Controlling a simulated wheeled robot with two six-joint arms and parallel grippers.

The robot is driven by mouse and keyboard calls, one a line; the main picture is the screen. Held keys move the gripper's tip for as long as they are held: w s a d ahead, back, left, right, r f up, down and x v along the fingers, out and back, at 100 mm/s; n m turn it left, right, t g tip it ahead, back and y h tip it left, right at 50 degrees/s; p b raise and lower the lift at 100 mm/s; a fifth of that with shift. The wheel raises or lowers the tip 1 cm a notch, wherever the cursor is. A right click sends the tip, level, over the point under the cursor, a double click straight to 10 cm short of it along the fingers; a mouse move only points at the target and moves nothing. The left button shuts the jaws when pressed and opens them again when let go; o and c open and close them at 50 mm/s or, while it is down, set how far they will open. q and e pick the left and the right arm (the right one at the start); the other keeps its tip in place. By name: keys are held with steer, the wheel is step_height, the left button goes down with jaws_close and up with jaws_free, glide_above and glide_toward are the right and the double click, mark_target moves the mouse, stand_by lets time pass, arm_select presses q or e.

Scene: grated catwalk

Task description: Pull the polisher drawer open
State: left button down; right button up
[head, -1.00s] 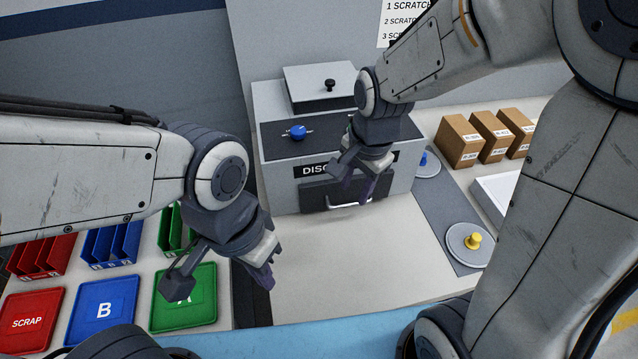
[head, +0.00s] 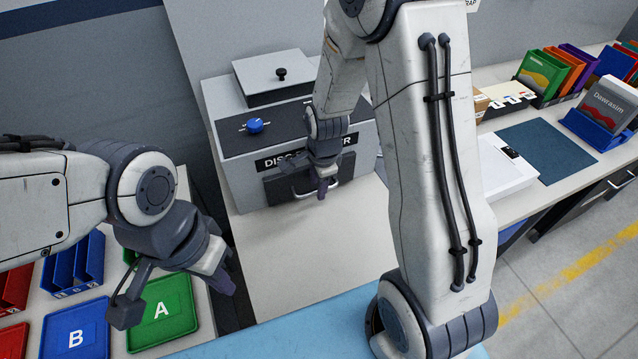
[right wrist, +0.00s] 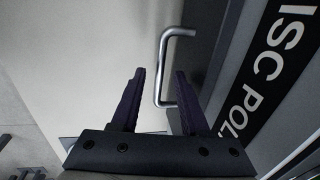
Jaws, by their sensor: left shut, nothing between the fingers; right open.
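The disc polisher (head: 235,185) is a grey box at the back, with a blue knob (head: 255,125) and a black label. Its dark drawer front (head: 283,189) sits below the label and looks closed. My right gripper (head: 322,190) is in front of the drawer and partly covers the handle. In the right wrist view the silver bar handle (right wrist: 164,62) shows between and beyond the open fingers (right wrist: 160,75), closer to the right finger. I cannot tell whether they touch. My left gripper (head: 225,284) is shut and empty, over the left side near the green tray.
The counter (head: 300,255) before the polisher is clear. A white box (head: 505,165) and a dark blue mat (head: 545,147) are at right.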

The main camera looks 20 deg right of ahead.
steer(key=shift+f, duration=0.3)
steer(key=shift+w, duration=0.1)
jaws_close()
steer(key=shift+r, duration=0.1)
stand_by(1.1)
